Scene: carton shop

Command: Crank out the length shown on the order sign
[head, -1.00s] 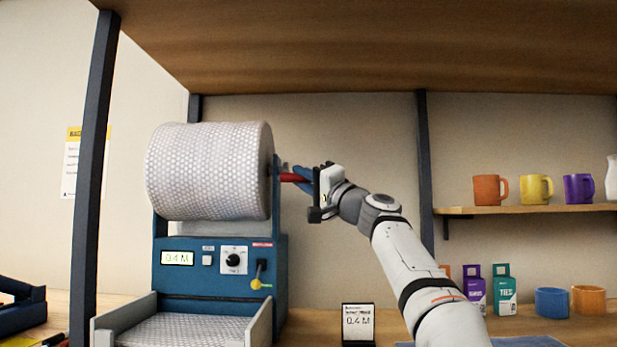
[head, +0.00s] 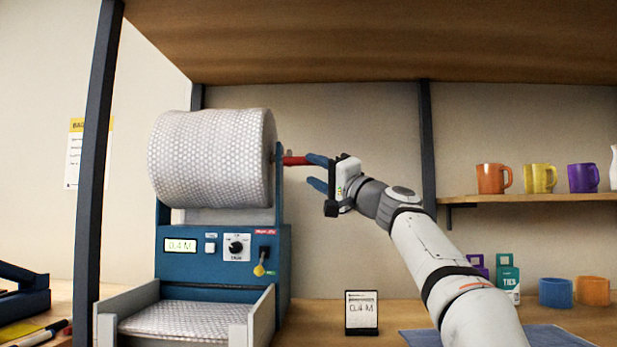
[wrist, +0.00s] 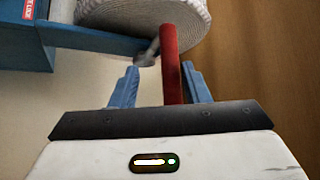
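The blue dispenser (head: 218,265) holds a large bubble-wrap roll (head: 210,158). Its display (head: 180,246) reads 0.4 M. The order sign (head: 361,312) on the bench also reads 0.4 M. A red crank handle (head: 295,160) sticks out at the roll's right side; it also shows in the wrist view (wrist: 170,65). My gripper (head: 317,172) is at the handle's right end. In the wrist view its blue fingers (wrist: 158,88) are spread, with the handle between them and a gap on each side. Bubble wrap (head: 185,318) lies in the tray below.
A dial (head: 236,247) and a yellow-tipped lever (head: 260,268) are on the dispenser's front. Mugs (head: 538,178) stand on the right shelf (head: 560,198). A dark post (head: 98,150) rises at left, and a wooden shelf (head: 370,40) hangs overhead.

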